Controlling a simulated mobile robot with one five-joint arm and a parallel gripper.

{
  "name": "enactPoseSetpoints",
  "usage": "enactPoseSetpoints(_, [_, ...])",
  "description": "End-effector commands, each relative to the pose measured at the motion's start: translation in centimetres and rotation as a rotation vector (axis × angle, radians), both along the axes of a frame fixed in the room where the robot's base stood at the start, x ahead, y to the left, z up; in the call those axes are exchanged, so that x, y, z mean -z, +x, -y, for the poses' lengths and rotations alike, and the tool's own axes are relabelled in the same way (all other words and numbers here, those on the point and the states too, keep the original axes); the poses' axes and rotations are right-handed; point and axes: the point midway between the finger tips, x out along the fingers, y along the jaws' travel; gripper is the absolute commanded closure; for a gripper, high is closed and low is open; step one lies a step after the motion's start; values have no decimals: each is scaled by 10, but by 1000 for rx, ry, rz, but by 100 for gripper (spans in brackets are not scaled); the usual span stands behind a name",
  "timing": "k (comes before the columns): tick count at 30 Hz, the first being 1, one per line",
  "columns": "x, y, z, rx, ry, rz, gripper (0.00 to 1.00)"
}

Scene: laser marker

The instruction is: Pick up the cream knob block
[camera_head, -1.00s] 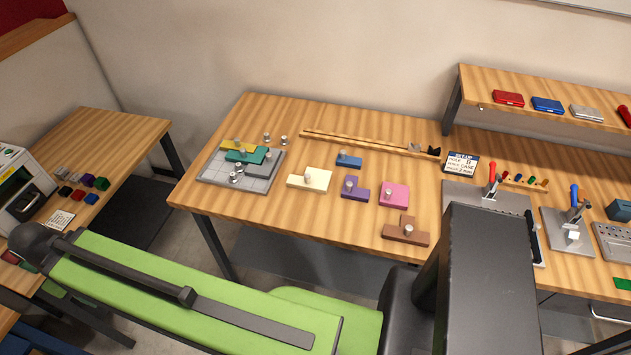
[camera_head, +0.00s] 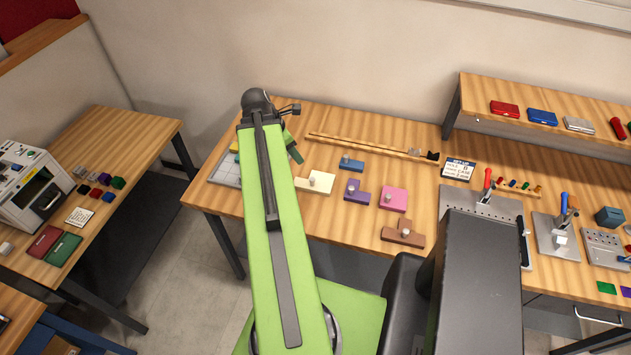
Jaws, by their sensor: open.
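The cream knob block (camera_head: 326,187) lies flat on the wooden table, with a pale round knob on top. My raised green arm crosses the picture just left of it, and the block's left end meets the arm's edge in this view. The arm's dark upper joint stands over the back left of the table. I cannot make out gripper fingers; a small dark part and a dark green piece show right of that joint, but I cannot tell what they are.
A blue block (camera_head: 352,165), a purple block (camera_head: 355,196), a pink block (camera_head: 391,199) and a brown block (camera_head: 402,239) lie to the right. A grey tray (camera_head: 222,172) is mostly behind my arm. A wooden strip (camera_head: 365,146) runs along the back.

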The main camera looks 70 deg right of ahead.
Motion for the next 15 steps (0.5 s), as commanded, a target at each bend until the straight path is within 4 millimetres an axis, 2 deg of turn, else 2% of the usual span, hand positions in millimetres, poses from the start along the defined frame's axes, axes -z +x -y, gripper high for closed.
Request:
enactPoseSetpoints(5, [13,-1,2,0,1,1,54])
enactPoseSetpoints(15, [81,-17,20,1,0,3,54])
